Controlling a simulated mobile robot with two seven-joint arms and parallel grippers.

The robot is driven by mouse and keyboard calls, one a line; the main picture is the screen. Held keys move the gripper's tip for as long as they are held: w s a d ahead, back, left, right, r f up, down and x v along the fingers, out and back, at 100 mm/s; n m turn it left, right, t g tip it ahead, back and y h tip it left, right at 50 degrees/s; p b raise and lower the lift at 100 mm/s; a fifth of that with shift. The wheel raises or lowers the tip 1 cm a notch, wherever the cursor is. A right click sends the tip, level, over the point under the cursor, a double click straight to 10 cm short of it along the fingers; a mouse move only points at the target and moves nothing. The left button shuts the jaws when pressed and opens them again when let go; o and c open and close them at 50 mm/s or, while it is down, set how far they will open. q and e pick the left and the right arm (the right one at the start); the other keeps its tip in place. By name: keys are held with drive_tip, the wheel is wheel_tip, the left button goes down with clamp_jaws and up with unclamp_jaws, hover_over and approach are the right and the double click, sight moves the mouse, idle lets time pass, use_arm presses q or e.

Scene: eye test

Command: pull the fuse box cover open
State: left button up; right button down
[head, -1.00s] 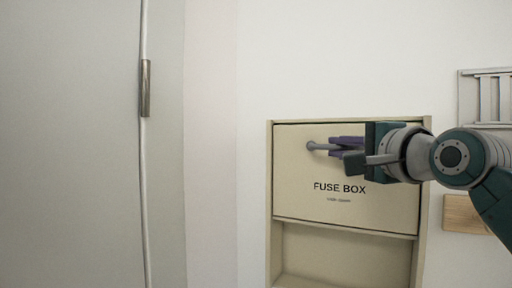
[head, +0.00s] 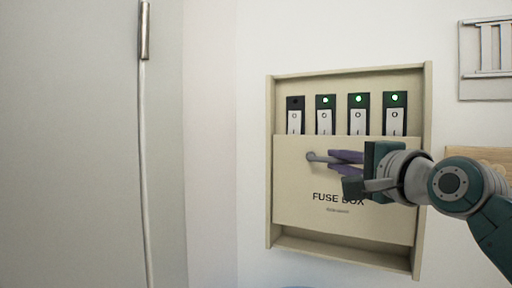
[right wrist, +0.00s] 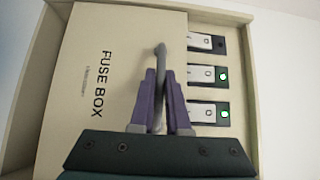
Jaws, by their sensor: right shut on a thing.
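The fuse box cover (head: 295,218) is a beige panel marked FUSE BOX, sitting low in the fuse box (head: 428,110) on the wall. Above its top edge, several breaker switches show. A grey bar handle (head: 318,157) is on the cover's upper part. My right gripper (head: 340,158), with purple fingers, comes from the right and is shut on this handle. In the right wrist view, the handle (right wrist: 160,52) runs between the fingers (right wrist: 160,105), and the cover (right wrist: 115,40) lies behind them. The fingers hide part of the handle. My left gripper is not in view.
The leftmost switch (head: 295,116) has a dark lamp; the other three have green lamps lit. A grey door panel (head: 70,150) with a metal fitting (head: 145,30) is at left. A slatted grey panel (head: 487,60) and a wooden piece (head: 485,155) are at right.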

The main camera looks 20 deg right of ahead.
use_arm(q)
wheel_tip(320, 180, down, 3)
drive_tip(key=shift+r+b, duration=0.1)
drive_tip(key=shift+b, duration=0.75)
use_arm(e)
wheel_tip(320, 180, down, 4)
drive_tip(key=shift+f, duration=0.1)
drive_tip(key=c, duration=0.9)
unclamp_jaws()
drive_tip(key=shift+s, duration=0.1)
drive_tip(key=b, duration=0.4)
approach(321, 176)
drive_tip(key=s, duration=0.6)
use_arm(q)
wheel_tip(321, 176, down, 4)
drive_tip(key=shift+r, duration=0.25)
use_arm(e)
drive_tip(key=shift+w+a, duration=0.15)
